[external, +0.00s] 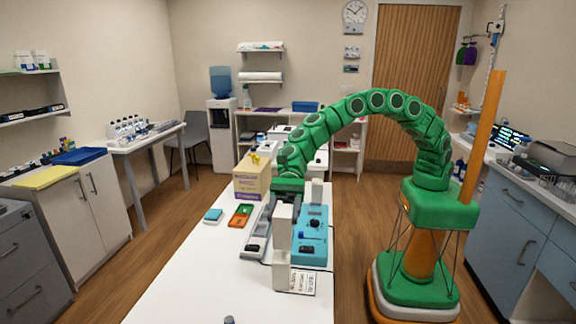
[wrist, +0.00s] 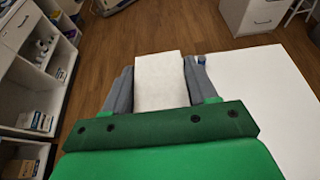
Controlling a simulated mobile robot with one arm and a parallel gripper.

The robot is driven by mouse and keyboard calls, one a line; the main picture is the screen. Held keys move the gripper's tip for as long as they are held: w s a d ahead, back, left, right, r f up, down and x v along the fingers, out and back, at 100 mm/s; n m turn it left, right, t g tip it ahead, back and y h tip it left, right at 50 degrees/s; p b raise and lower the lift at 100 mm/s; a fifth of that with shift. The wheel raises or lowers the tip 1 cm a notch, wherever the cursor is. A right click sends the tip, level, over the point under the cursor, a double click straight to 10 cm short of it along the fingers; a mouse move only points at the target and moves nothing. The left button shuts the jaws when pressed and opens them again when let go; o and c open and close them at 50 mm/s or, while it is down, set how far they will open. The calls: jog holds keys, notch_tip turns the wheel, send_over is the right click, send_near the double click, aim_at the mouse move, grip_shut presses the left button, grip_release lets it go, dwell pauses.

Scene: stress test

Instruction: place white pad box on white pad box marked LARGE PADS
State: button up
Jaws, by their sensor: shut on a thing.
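My gripper (wrist: 160,88) is shut on a white pad box (wrist: 160,75), which sits between its two grey fingers in the wrist view. In the external view my green arm arches over to the white table, and the held box (external: 283,212) shows pale below the arm's end. Below it, near the table's front right edge, stands a white block (external: 281,272). A white face with dark print (external: 303,283) shows beside it; its words are too small to read. I cannot tell whether the held box touches anything below.
The table's front left is mostly clear.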

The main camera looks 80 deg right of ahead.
aim_at(279, 236)
jog(key=shift+w+a+f, duration=0.3)
jog(key=shift+f, duration=1.7)
jog(key=o, duration=1.1)
jog(key=shift+f, duration=0.15)
jog(key=shift+r, duration=0.2)
jog(key=v, duration=1.2)
jog(key=shift+s+d, duration=0.1)
jog(key=shift+d, duration=0.05)
